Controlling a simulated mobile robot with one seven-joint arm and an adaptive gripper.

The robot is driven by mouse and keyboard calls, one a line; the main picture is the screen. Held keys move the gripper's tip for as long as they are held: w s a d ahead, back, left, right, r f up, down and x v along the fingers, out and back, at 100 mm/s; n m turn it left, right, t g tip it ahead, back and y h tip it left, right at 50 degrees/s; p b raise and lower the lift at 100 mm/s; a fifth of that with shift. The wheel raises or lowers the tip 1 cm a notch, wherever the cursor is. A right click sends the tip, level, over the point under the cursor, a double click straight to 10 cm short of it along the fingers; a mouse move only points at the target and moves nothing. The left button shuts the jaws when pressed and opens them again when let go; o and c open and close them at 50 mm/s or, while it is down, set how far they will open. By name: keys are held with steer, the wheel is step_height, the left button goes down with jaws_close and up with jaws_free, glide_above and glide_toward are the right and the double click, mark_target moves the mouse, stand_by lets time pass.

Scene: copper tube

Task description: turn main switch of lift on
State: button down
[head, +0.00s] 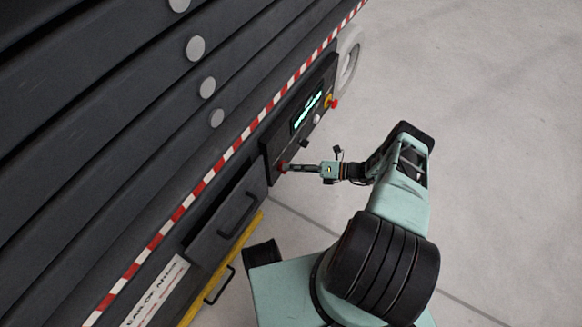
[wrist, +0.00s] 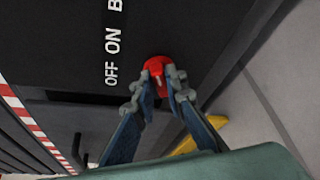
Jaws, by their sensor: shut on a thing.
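The main switch is a red knob on the lift's dark side panel. It shows in the wrist view (wrist: 156,65) beside the white words OFF and ON. My gripper (wrist: 161,82) has its two fingers closed on the knob's sides, with the red top still visible between and beyond the tips. In the head view my gripper (head: 285,168) reaches left to the panel and touches it at the red knob (head: 281,167), which is mostly covered there. I cannot tell which position the knob points to.
The lift's control panel (head: 272,152) also carries a lit display (head: 308,112) and a red button on yellow (head: 333,103). Red-white striped edging (head: 229,153) runs above it. A drawer with a handle (head: 238,214) and a yellow bar (head: 240,243) lie below left. Open grey floor (head: 480,130) is at right.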

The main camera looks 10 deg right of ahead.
steer(key=c, duration=2)
jaws_free()
steer(key=shift+o, duration=0.2)
steer(key=shift+d, duration=0.1)
steer(key=v, duration=1.2)
